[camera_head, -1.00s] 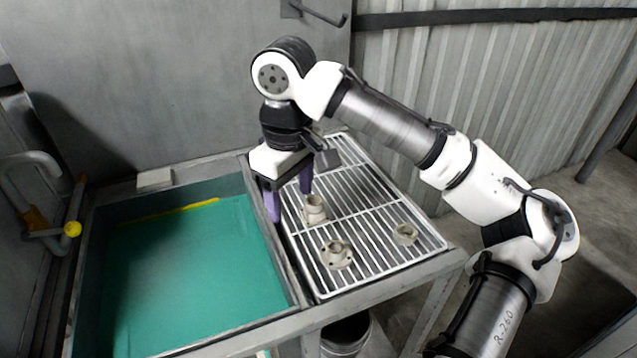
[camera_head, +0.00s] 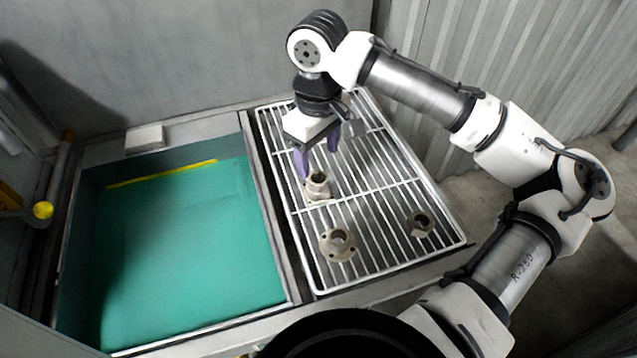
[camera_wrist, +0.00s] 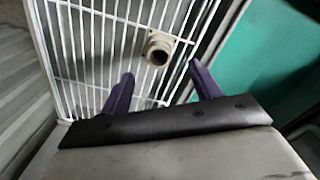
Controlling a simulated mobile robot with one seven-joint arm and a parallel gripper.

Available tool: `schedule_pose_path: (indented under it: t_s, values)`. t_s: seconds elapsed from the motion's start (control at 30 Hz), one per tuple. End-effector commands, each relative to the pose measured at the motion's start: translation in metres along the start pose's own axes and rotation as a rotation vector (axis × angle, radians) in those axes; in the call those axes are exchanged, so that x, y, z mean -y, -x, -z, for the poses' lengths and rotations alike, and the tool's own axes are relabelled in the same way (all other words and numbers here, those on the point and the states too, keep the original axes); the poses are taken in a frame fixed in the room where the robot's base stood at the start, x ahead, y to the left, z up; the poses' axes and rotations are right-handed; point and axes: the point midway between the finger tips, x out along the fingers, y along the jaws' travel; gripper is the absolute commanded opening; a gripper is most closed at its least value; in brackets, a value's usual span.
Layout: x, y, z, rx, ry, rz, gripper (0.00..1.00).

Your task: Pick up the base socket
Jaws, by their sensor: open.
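A beige socket with a round collar on a squarish base, which looks like the base socket (camera_head: 318,188), stands upright on the white wire rack. My gripper (camera_head: 319,161) is open and empty, pointing down above and just behind it. In the wrist view the socket (camera_wrist: 158,41) lies just beyond the fingertips, roughly centred between my two purple fingers (camera_wrist: 161,70). The fingers do not appear to touch it. Its open bore faces the wrist camera.
A round flanged part with holes (camera_head: 338,245) and a smaller ring-like part (camera_head: 420,224) sit nearer the front of the wire rack (camera_head: 372,200). A green-floored basin (camera_head: 185,250) with raised metal edges lies to the left. A wall stands behind.

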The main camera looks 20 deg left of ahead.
Motion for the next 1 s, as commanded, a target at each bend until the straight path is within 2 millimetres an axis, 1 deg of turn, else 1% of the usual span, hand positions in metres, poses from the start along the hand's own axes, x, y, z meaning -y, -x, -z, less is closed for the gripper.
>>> schedule_pose_path:
  t_s: [0.03, 0.27, 0.5, 0.57, 0.67, 0.83, 0.87, 1.0]
  values:
    - [0.0, -0.005, 0.0, 0.0, 0.0, 0.0, 0.63]
    - [0.0, -0.02, 0.001, 0.0, 0.0, 0.0, 0.63]
    - [-0.003, -0.054, 0.002, 0.0, 0.0, 0.0, 0.63]
    - [-0.002, -0.06, 0.002, 0.0, 0.0, 0.001, 0.63]
    - [-0.002, -0.065, 0.002, -0.001, 0.001, 0.0, 0.63]
    - [-0.002, -0.065, 0.002, -0.001, 0.001, 0.0, 0.63]
    - [-0.002, -0.065, 0.002, -0.001, 0.001, 0.0, 0.62]
    - [-0.002, -0.065, 0.002, -0.001, 0.001, 0.0, 0.43]
